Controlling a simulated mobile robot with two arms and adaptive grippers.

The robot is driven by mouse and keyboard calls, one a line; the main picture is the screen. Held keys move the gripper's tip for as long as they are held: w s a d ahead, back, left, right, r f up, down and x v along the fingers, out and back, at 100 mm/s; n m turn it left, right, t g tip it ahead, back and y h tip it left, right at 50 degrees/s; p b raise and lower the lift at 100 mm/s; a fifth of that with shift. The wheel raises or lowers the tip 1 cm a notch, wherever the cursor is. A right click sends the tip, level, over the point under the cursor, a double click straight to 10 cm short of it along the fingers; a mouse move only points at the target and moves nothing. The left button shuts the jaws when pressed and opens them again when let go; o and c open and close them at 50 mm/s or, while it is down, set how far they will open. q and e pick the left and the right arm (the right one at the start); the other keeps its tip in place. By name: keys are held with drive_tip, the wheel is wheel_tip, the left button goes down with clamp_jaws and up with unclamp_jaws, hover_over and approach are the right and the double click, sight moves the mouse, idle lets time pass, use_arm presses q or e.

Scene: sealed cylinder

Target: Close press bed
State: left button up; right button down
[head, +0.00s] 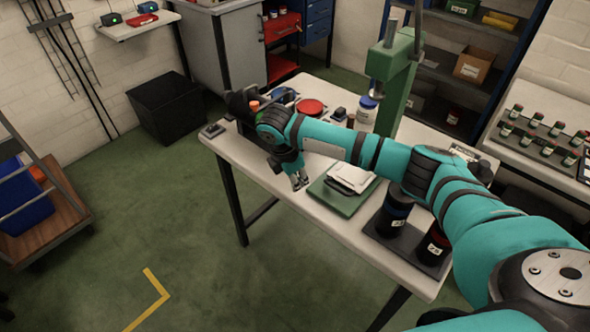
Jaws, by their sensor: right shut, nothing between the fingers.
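A green press (398,85) with a grey ram stands on the white table, behind my teal right arm. Its lower part is hidden by the arm, so I cannot tell how its bed stands. My right gripper (300,182) points down near the table's front left edge, left of a green board (340,201). It is shut and empty, apart from the press. My left gripper is not in view.
White sheets or a pad (352,177) lie on the green board. Dark cylinders (393,212) stand on a dark tray (405,243) at front right.

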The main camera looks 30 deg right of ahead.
drive_tip(key=x, duration=0.3)
drive_tip(key=shift+s+d+f, duration=0.1)
drive_tip(key=shift+f, duration=0.25)
drive_tip(key=d, duration=0.1)
drive_tip(key=d+p, duration=0.1)
drive_tip(key=shift+w+d+r, duration=0.2)
drive_tip(key=shift+d+r, duration=0.1)
drive_tip(key=shift+d, duration=0.65)
drive_tip(key=d, duration=0.1)
drive_tip(key=w+d, duration=0.1)
drive_tip(key=d, duration=0.1)
drive_tip(key=w+d, duration=0.1)
drive_tip(key=shift+d, duration=0.25)
